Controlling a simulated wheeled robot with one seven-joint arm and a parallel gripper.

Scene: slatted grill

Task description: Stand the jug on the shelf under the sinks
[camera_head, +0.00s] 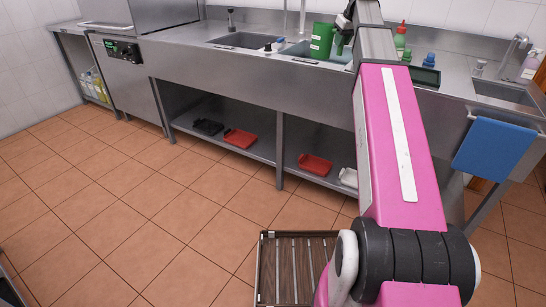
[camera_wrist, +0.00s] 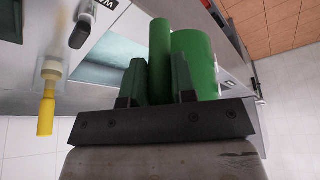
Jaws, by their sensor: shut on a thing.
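The green jug (camera_head: 321,41) is upright at the middle sink (camera_head: 300,50), with a pale label on its side. My gripper (camera_wrist: 160,72) is shut on its upright handle. In the wrist view the handle stands between the two green fingers and the jug's body (camera_wrist: 196,60) is behind them to the right. I cannot tell how far the jug's base is above the sink. The shelf (camera_head: 262,149) runs low under the sinks. It carries a black tray (camera_head: 208,127), a red tray (camera_head: 240,138), another red tray (camera_head: 315,164) and a white tray (camera_head: 349,178).
A leg (camera_head: 280,150) divides the shelf front. Bottles (camera_head: 400,38) and a dark tray (camera_head: 425,77) stand on the counter right of my arm. A blue cloth (camera_head: 495,148) hangs at the right. A slatted grill (camera_head: 290,265) lies low in front. The tiled floor (camera_head: 150,210) is clear at left.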

